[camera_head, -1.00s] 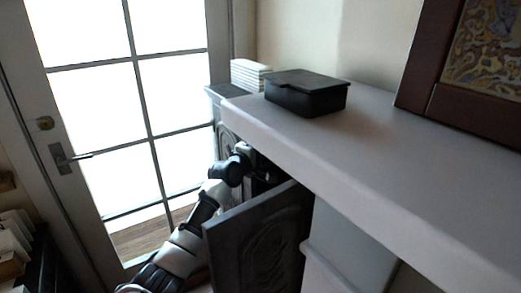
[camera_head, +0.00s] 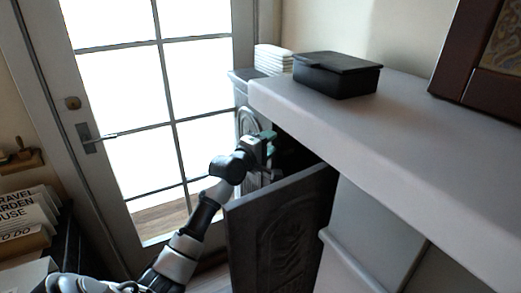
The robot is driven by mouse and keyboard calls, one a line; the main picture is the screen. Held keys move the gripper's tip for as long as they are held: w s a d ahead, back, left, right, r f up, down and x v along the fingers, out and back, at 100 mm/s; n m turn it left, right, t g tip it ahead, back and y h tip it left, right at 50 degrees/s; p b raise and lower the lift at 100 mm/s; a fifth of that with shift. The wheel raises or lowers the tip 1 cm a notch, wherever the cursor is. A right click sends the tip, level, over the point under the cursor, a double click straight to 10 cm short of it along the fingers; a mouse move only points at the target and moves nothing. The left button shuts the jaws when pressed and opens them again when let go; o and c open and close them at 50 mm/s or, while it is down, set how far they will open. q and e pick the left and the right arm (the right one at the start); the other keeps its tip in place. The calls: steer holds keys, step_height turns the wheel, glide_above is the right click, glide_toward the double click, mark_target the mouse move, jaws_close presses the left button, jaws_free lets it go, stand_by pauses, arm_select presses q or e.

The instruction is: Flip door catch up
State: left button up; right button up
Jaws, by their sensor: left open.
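A dark carved cabinet door (camera_head: 290,225) stands swung open under the light grey counter. My left gripper (camera_head: 270,148) is open, just behind the top edge of this door and near the dark opening under the counter. No catch can be made out on the cabinet. The glazed door (camera_head: 120,220) at the left has a lever handle (camera_head: 90,140) and a round brass lock piece (camera_head: 72,103), both well away from the gripper. My right gripper is not in view.
The counter (camera_head: 420,140) overhangs the gripper from the right. A black box (camera_head: 337,78) and a white stack (camera_head: 273,58) stand on or near its far end. A brown framed picture (camera_head: 455,60) is at right. Books (camera_head: 30,215) sit at lower left.

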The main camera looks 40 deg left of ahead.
arm_select(q)
steer(key=shift+s, duration=2.05)
